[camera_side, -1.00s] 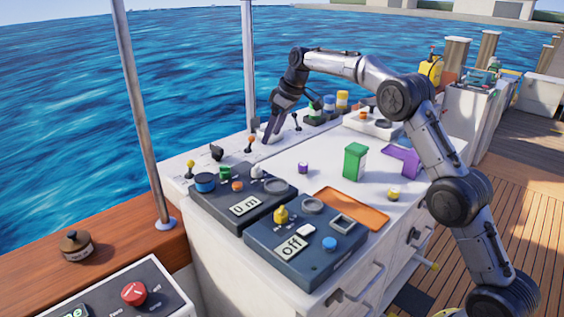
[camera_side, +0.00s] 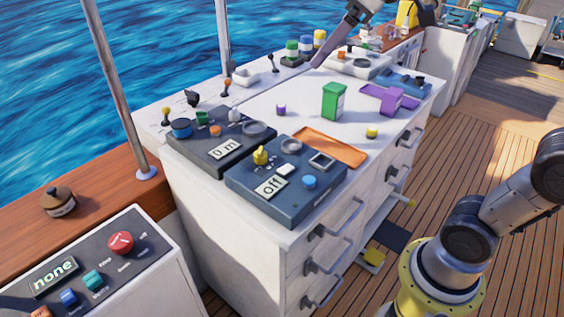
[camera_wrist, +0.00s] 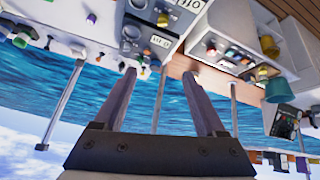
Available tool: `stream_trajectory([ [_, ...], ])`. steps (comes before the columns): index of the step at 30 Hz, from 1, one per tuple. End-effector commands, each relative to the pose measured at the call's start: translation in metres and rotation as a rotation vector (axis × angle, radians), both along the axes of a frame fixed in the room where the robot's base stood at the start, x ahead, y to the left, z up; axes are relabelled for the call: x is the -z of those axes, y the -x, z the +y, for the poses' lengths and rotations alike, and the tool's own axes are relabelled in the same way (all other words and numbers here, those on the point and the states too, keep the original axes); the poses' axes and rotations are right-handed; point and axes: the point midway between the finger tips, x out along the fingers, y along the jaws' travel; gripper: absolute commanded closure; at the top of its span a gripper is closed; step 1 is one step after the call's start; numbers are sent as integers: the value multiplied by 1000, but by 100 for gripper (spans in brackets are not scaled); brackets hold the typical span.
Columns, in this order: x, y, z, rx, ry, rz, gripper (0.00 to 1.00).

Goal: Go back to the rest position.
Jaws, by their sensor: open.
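My gripper (camera_wrist: 159,78) shows in the wrist view with its two fingers wide apart and nothing between them. Past the fingers are blue water and thin posts, with the scene upside down. In the side view my gripper (camera_side: 322,62) is at the top, its fingers pointing down and left above the far part of the white counter (camera_side: 265,115). It looks clear of the counter objects, though its exact height cannot be told.
The counter carries a green bin (camera_side: 333,101), a purple part (camera_side: 389,98), an orange tray (camera_side: 329,146), a console reading "0 m" (camera_side: 222,140) and one reading "off" (camera_side: 285,182). A panel with a red knob (camera_side: 121,242) stands lower left. Open deck lies right.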

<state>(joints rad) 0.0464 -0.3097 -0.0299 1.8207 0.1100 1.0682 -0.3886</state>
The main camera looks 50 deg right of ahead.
Motion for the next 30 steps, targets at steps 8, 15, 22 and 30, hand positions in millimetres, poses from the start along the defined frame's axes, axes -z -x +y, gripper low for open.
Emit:
stream_trajectory([
  [8,85,115,1,112,-35,29,27],
  [15,159,158,-5,232,-64,122,27],
  [22,161,156,-7,294,-95,116,27],
  [30,161,156,-7,291,-95,116,27],
])
